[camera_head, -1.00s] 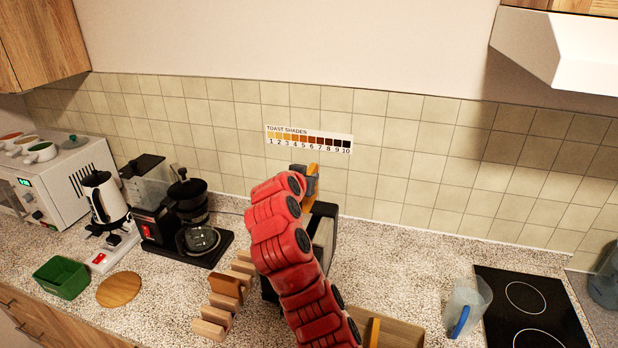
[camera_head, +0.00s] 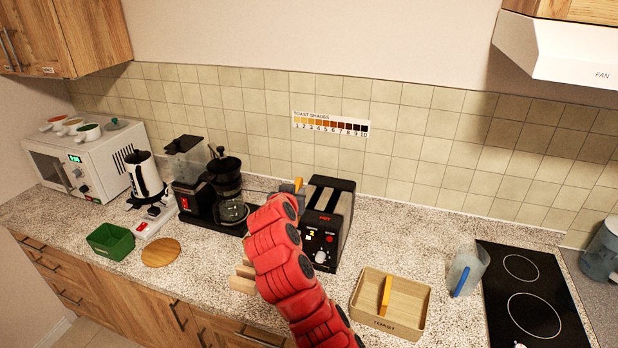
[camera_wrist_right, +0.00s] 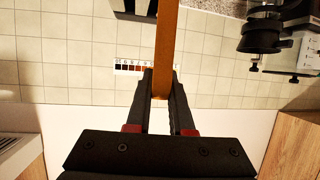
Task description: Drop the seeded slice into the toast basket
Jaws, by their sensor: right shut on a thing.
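The toast basket (camera_head: 372,318) is a tan open box marked TOAST, on the counter at lower right in the head view. One golden slice (camera_head: 385,296) stands upright in it. My right gripper (camera_head: 293,188) is mostly hidden behind my red arm, beside the toaster's upper left. The right wrist view shows its two dark fingers (camera_wrist_right: 160,88) shut on a brown slice (camera_wrist_right: 168,45), seen edge-on. In the head view only a small orange bit of this held slice (camera_head: 299,183) shows. I cannot make out seeds. My left gripper is out of view.
The black toaster (camera_head: 342,240) stands left of and behind the basket. A wooden rack (camera_head: 243,280) is partly hidden by my arm. A jug (camera_head: 467,270) and hob (camera_head: 530,300) lie right of the basket. A coffee maker (camera_head: 190,200) stands left.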

